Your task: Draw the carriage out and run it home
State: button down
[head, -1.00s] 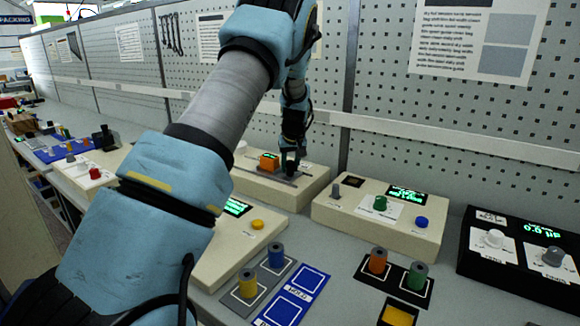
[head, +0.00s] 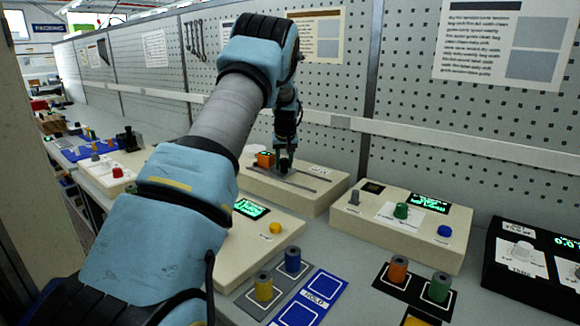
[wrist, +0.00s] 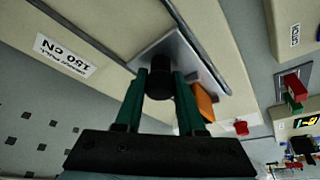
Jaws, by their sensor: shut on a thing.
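The carriage is a small grey plate (wrist: 178,48) with a black upright knob (wrist: 161,82), on a cream box. My gripper (wrist: 160,88) is shut on this knob, its two green fingers on either side of it. In the head view my gripper (head: 285,163) reaches down to the carriage near the left part of the box (head: 318,203). An orange block (head: 265,159) sits just left of the gripper; the wrist view shows it beside the plate (wrist: 205,101). Grey rails (head: 300,186) run along the box top, visible to the right of the gripper. My arm hides part of the scene.
A cream box with grey, green and blue knobs (head: 400,232) stands to the right. A black unit (head: 535,275) is beyond it. Spools stand on mats (head: 303,303) in front. A pegboard wall (head: 330,85) closes the back.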

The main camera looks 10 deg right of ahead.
jog(key=shift+w+a+r, duration=0.1)
jog(key=shift+w+a, duration=0.05)
jog(key=shift+a, duration=0.05)
jog(key=c, duration=0.5)
grip_release()
jog(key=shift+c, duration=0.2)
jog(key=b+v, duration=0.3)
jog(key=v, duration=0.7)
jog(key=shift+s+r, duration=0.25)
jog(key=shift+r, duration=0.05)
jog(key=shift+d, duration=0.1)
